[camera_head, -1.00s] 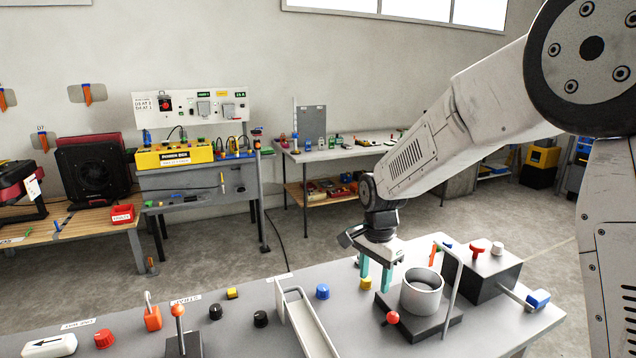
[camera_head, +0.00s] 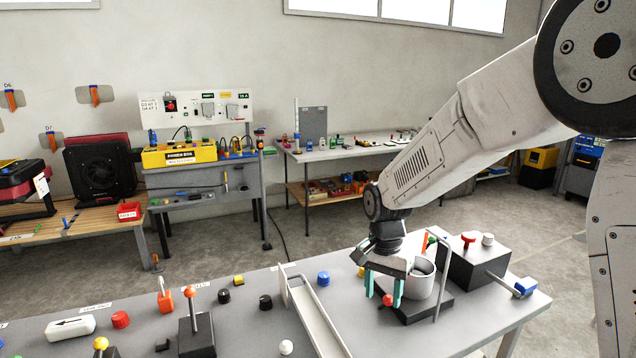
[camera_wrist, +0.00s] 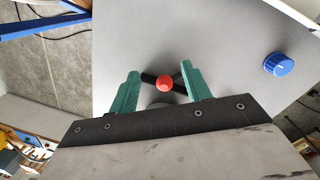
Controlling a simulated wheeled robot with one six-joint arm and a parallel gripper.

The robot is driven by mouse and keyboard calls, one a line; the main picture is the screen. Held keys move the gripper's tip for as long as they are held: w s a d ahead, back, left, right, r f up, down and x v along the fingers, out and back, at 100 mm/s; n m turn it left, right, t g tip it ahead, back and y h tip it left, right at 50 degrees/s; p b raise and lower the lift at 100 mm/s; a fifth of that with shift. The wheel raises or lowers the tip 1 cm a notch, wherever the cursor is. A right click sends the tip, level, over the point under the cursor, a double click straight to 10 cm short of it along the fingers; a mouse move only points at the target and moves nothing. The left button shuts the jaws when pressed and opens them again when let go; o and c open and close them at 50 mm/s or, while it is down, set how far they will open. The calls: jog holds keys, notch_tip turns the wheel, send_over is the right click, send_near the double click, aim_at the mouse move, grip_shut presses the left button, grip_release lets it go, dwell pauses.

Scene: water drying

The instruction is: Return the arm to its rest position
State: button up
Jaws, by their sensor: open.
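My gripper (camera_head: 384,290) is over the grey workbench (camera_head: 262,335), beside the grey cylindrical cup (camera_head: 421,280) on its dark base. Its two teal fingers are apart, with a red ball knob (camera_head: 388,300) showing between them. In the wrist view, my gripper (camera_wrist: 162,88) is open, and the red knob (camera_wrist: 164,83) on a dark lever lies between the fingertips. I cannot tell whether the fingers touch the knob. My arm reaches in from the right, bent downward at the wrist.
A dark box (camera_head: 475,266) with red and white knobs stands right of the cup. A bent metal rod (camera_head: 444,275) rises beside the cup. A blue knob (camera_head: 323,278) and a white channel (camera_head: 318,318) are to the left. Open floor lies behind the bench.

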jog(key=s+d+r+n+t, duration=0.1)
jog(key=s+d+r, duration=0.3)
jog(key=s, duration=0.6)
jog(key=s+d+r+n, duration=0.3)
jog(key=s+d+r, duration=0.1)
jog(key=s, duration=0.6)
jog(key=s+d+r+n+t, duration=0.1)
jog(key=s+d+r+n, duration=0.2)
jog(key=s+r, duration=0.3)
jog(key=s+d, duration=0.1)
jog(key=s, duration=0.3)
jog(key=shift+s+d+r+t, duration=0.15)
jog(key=shift+d+r+t, duration=0.1)
jog(key=shift+t, duration=0.05)
